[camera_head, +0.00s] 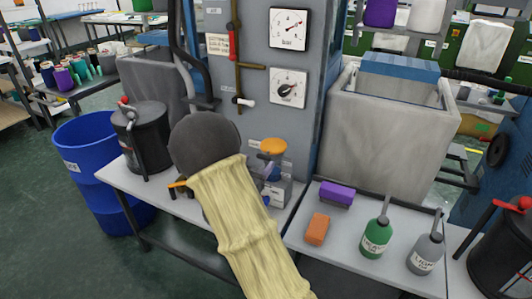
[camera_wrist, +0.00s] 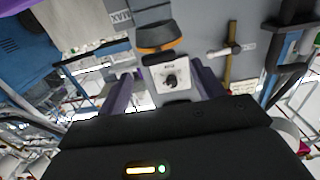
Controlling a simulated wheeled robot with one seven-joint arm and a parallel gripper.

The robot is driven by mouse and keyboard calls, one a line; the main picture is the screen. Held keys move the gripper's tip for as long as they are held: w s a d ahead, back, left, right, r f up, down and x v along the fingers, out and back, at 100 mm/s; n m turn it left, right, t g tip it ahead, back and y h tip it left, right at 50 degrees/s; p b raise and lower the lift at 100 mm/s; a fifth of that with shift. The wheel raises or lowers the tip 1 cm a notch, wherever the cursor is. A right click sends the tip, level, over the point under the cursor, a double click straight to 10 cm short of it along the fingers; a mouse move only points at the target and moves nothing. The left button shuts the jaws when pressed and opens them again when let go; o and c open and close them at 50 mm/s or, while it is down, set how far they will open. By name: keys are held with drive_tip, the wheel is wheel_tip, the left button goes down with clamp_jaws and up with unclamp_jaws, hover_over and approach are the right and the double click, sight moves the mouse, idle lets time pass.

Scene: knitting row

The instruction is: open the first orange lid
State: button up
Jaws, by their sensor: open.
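The orange lid (camera_head: 273,146) sits on top of a small machine on the table against the grey panel, just right of my arm's end. It is tilted and looks closed, though my arm hides much of what is below it. In the wrist view an orange-rimmed lid (camera_wrist: 157,42) shows at the upper middle, beyond the fingers. In the head view my arm mostly hides the gripper.
A grey panel with gauges (camera_head: 289,29) rises behind. A black pot (camera_head: 142,135) stands left, a blue barrel (camera_head: 88,150) beyond it. A purple block (camera_head: 337,194), an orange block (camera_head: 317,229), a green bottle (camera_head: 376,235) and a grey bottle (camera_head: 425,252) stand right. A stone tank (camera_head: 385,140) is behind them.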

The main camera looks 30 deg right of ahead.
sight(266, 154)
drive_tip(key=x, duration=0.7)
drive_tip(key=shift+s+r, duration=0.1)
drive_tip(key=shift+r, duration=0.05)
drive_tip(key=c, duration=1.3)
